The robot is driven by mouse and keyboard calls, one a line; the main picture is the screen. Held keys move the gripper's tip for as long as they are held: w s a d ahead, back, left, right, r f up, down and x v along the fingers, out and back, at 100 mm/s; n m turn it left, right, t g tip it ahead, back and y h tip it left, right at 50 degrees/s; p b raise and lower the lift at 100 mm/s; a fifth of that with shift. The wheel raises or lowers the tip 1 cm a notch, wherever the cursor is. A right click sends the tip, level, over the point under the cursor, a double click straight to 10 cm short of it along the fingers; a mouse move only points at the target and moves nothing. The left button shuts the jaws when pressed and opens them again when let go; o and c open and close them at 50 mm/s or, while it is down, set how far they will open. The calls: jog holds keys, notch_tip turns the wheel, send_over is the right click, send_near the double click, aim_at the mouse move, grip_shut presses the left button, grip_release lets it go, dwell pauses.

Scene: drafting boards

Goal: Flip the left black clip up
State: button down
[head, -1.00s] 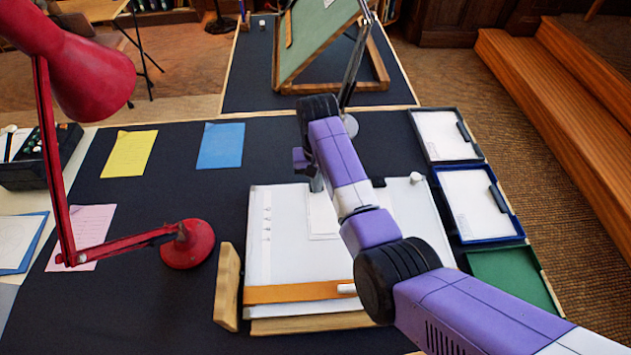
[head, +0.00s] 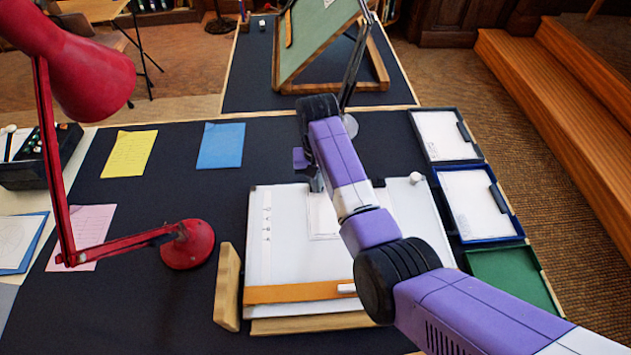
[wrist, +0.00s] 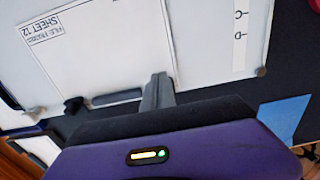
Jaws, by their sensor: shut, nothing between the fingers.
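A white drawing board (head: 283,250) lies on the dark table, with a paper sheet (head: 322,222) near its far edge. One small black clip (head: 378,182) shows at that far edge, right of my gripper; the wrist view shows it too (wrist: 73,105). I cannot make out a second black clip to its left; my gripper and arm cover that stretch of edge. My gripper (head: 317,185) is shut and empty, pointing down at the far edge. In the wrist view its closed fingertips (wrist: 158,80) overlap the board's edge; contact cannot be told.
A red lamp (head: 188,245) stands left of the board. Trays with papers, one of them blue-rimmed (head: 478,205), line the right side. A white knob (head: 416,178) is at the board's far right. A tilted green board (head: 318,40) stands behind.

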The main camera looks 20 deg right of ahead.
jog(key=shift+w+f+b, duration=0.1)
jog(key=shift+f+b, duration=0.4)
jog(key=shift+f, duration=0.35)
dwell(0.6)
jog(key=shift+w, duration=0.1)
